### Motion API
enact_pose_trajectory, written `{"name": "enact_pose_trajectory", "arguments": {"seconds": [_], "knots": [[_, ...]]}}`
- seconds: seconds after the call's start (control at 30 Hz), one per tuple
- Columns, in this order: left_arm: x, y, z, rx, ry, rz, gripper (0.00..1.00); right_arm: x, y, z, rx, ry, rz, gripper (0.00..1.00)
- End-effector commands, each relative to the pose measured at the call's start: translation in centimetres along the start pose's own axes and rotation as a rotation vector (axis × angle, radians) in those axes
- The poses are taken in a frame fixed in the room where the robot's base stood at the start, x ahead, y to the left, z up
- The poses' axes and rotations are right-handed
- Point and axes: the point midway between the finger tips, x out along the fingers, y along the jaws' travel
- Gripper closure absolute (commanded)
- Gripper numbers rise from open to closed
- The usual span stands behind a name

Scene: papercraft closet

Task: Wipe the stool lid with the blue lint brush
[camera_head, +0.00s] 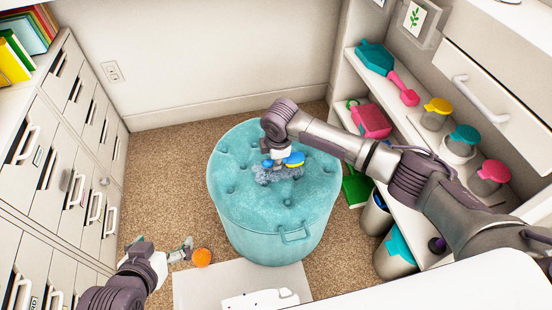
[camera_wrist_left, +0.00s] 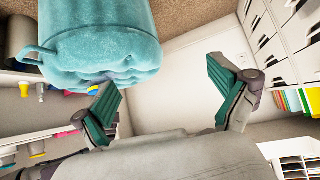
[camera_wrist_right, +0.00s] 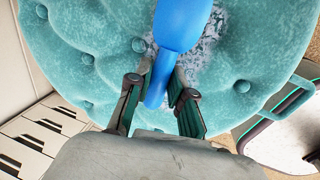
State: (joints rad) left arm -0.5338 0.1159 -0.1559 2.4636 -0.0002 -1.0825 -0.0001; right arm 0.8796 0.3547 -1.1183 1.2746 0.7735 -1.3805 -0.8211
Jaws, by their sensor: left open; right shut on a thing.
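The teal tufted stool (camera_head: 235,205) stands mid-floor, with a grey fuzzy lint patch (camera_head: 265,177) on its lid. My right gripper (camera_head: 273,162) is over the lid, shut on the blue lint brush (camera_head: 294,158). In the right wrist view, the blue brush (camera_wrist_right: 180,25) has its handle between the fingers and its wide end over the lint patch (camera_wrist_right: 208,45); whether it touches the lid is unclear. My left gripper (camera_head: 163,248) is open and empty, low at the left. The stool also shows in the left wrist view (camera_wrist_left: 100,50), beyond the open fingers.
An orange ball (camera_head: 201,257) lies by my left gripper. A pale mat (camera_head: 200,285) lies in front of the stool. Drawers (camera_head: 60,175) line the left; shelves with lidded jars (camera_head: 437,115) and bins (camera_head: 393,258) line the right. Carpet left of the stool is clear.

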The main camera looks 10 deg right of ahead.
Motion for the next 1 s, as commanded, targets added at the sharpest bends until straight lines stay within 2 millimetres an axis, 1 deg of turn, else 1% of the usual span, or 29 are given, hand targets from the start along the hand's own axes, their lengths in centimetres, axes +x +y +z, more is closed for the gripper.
{"name": "enact_pose_trajectory", "arguments": {"seconds": [0.57, 0.7, 1.0], "knots": [[0.1, 0.0, -0.6, 0.0, 0.032, 0.001, 0.02, 1.1, -0.2, 0.0, 0.0, 0.0, 0.0, 1.0], [0.0, 0.0, -0.7, 0.0, 0.029, 0.001, 0.02, 1.0, -0.2, -0.3, -0.001, 0.001, 0.0, 1.0], [-0.8, -0.3, 2.4, -0.002, -0.132, -0.005, 0.02, 0.9, -0.2, -2.8, -0.001, 0.001, -0.001, 1.0]]}}
